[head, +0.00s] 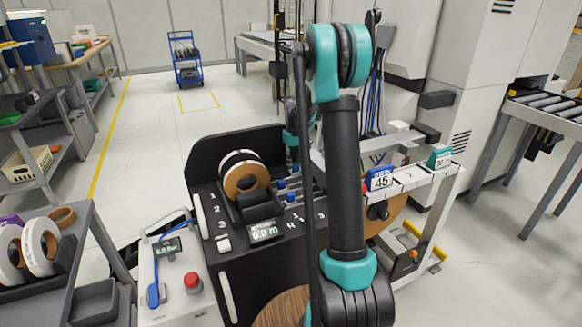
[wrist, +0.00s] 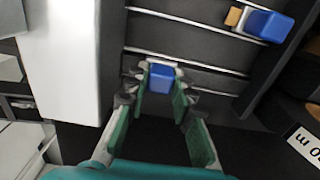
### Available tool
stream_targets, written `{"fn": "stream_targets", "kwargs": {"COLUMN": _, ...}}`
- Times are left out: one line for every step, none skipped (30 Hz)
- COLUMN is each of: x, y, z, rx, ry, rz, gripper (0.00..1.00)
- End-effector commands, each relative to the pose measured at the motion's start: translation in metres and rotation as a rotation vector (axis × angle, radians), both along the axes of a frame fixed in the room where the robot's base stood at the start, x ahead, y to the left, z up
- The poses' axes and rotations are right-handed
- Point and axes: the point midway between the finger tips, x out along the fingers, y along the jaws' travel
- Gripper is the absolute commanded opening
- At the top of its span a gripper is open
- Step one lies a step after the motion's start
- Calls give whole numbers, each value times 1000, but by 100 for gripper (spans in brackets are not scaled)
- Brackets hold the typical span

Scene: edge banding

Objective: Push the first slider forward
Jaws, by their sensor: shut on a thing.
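A blue slider knob (wrist: 161,76) sits between the green fingers of my gripper (wrist: 162,90) in the wrist view, and the gripper is shut on it. A second blue slider knob (wrist: 268,25), with a tan piece at its left end, is apart from my gripper at the upper right. My arm hides part of this area, and I cannot tell there which knob is held.
A banding roll (head: 245,176) stands on the panel behind a small display (head: 264,231). A control box with a red button (head: 192,281) is at the left. A blue sign reading 45 (head: 380,179) stands on the white rail to the right. Open floor lies behind the machine.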

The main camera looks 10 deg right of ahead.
Motion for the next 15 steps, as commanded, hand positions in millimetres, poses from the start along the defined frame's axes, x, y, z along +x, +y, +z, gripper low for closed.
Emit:
{"fn": "stream_targets", "kwargs": {"x": 1, "y": -4, "z": 0, "rx": -5, "ry": -3, "rz": -3, "gripper": 0}}
{"fn": "stream_targets", "kwargs": {"x": 1, "y": -4, "z": 0, "rx": -6, "ry": -3, "rz": -3, "gripper": 0}}
{"fn": "stream_targets", "kwargs": {"x": 1, "y": -4, "z": 1, "rx": -6, "ry": -3, "rz": -4, "gripper": 27}}
{"fn": "stream_targets", "kwargs": {"x": 1, "y": -4, "z": 1, "rx": -6, "ry": -3, "rz": -4, "gripper": 31}}
{"fn": "stream_targets", "kwargs": {"x": 1, "y": -4, "z": 1, "rx": -6, "ry": -3, "rz": -4, "gripper": 33}}
{"fn": "stream_targets", "kwargs": {"x": 1, "y": -4, "z": 0, "rx": -6, "ry": -3, "rz": -4, "gripper": 33}}
{"fn": "stream_targets", "kwargs": {"x": 1, "y": -4, "z": 0, "rx": -6, "ry": -3, "rz": -4, "gripper": 33}}
{"fn": "stream_targets", "kwargs": {"x": 1, "y": -3, "z": 0, "rx": -5, "ry": -3, "rz": -3, "gripper": 33}}
{"fn": "stream_targets", "kwargs": {"x": 1, "y": -3, "z": 0, "rx": -5, "ry": -3, "rz": -3, "gripper": 33}}
{"fn": "stream_targets", "kwargs": {"x": 1, "y": -3, "z": 0, "rx": -5, "ry": -3, "rz": -3, "gripper": 33}}
{"fn": "stream_targets", "kwargs": {"x": 1, "y": -3, "z": 0, "rx": -5, "ry": -3, "rz": -3, "gripper": 33}}
{"fn": "stream_targets", "kwargs": {"x": 1, "y": -3, "z": 0, "rx": -5, "ry": -2, "rz": -3, "gripper": 33}}
{"fn": "stream_targets", "kwargs": {"x": 1, "y": -3, "z": 0, "rx": -5, "ry": -2, "rz": -3, "gripper": 33}}
{"fn": "stream_targets", "kwargs": {"x": 1, "y": -3, "z": 0, "rx": -5, "ry": -2, "rz": -3, "gripper": 33}}
{"fn": "stream_targets", "kwargs": {"x": 1, "y": -3, "z": 1, "rx": -5, "ry": -2, "rz": -3, "gripper": 33}}
